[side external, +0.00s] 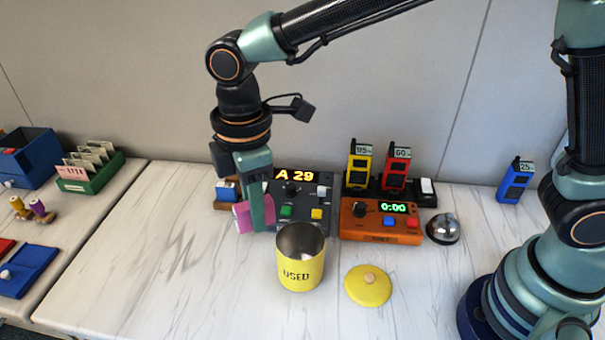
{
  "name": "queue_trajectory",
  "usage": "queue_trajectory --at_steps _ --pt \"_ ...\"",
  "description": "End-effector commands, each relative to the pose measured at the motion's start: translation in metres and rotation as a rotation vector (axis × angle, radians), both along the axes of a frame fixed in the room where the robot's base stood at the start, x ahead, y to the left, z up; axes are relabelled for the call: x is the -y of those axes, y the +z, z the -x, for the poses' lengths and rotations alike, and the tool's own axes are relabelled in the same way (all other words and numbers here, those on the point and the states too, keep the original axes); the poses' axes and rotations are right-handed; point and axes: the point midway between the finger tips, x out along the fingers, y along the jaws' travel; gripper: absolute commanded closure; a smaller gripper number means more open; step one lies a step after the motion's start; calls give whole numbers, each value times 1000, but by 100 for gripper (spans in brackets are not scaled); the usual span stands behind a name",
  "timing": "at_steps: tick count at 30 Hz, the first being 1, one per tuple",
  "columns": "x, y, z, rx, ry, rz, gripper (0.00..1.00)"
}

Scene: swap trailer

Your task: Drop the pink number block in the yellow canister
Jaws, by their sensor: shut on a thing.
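The pink number block (242,219) is between the fingers of my gripper (256,218), which is shut on it. The fingers partly cover the block, and its number cannot be read. The yellow canister (301,276), marked "USED", stands upright and open on the white table, to the right of and nearer than my gripper. Its round yellow lid (368,287) lies flat on the table to its right. My gripper and the block are beside the canister, not over its mouth.
A dark console (318,190) showing "A 29" stands right behind my gripper. An orange timer box (381,221), a silver bell (444,229) and several handheld radios stand to the right. Blue blocks (228,191) sit behind the gripper. The left front of the table is clear.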

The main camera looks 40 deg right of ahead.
Motion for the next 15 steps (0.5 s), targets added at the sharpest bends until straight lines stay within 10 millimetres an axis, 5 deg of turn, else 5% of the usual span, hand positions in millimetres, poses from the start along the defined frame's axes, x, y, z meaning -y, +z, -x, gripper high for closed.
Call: queue_trajectory --at_steps 6,15 --pt "0 25 -1 2 0 -2 100" --pt "0 30 0 0 0 0 100"
